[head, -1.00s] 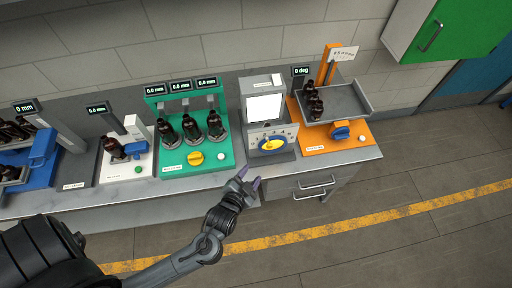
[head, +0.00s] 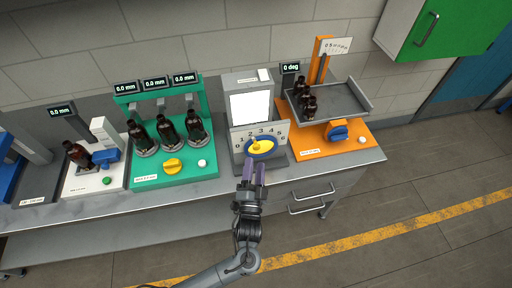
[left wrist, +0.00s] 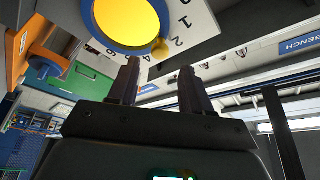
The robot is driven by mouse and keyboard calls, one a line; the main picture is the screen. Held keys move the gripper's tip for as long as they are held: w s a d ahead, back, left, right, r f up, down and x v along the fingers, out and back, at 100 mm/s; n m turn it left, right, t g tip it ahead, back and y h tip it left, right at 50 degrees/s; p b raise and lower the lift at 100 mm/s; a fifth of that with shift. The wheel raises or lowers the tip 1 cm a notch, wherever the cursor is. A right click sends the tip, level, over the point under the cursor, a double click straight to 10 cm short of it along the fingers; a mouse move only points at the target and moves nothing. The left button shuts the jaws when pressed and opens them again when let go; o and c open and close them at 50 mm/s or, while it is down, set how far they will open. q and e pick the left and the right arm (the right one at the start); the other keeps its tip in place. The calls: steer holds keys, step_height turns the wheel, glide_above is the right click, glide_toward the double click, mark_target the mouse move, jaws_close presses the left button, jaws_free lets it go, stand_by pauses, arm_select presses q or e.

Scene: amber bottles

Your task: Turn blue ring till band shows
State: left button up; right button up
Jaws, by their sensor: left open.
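The blue ring (head: 271,154) surrounds a yellow dial face (head: 262,147) on the front of a grey box, below a plain white window (head: 250,107). No band can be made out there. A white plate with numbers (head: 270,130) stands behind the ring. The blue ring also shows at the top of the left wrist view (left wrist: 94,33), with a small yellow nub (left wrist: 160,48) at its edge near the 2. My left gripper (head: 254,168) is open and empty, its purple-grey fingers just in front of and below the ring; contact cannot be told. My right gripper is not in view.
Left of the box is a green stand (head: 170,175) with several amber bottles and a yellow knob. Right of it is an orange base (head: 330,145) with a grey tray (head: 340,100) holding bottles. The bench's front edge and drawers lie below.

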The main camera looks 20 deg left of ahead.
mark_target(256, 149)
arm_select(q)
steer(key=x, duration=0.7)
steer(key=shift+w+r, duration=0.1)
steer(key=shift+w, duration=0.1)
steer(key=shift+s+a, duration=0.1)
jaws_close()
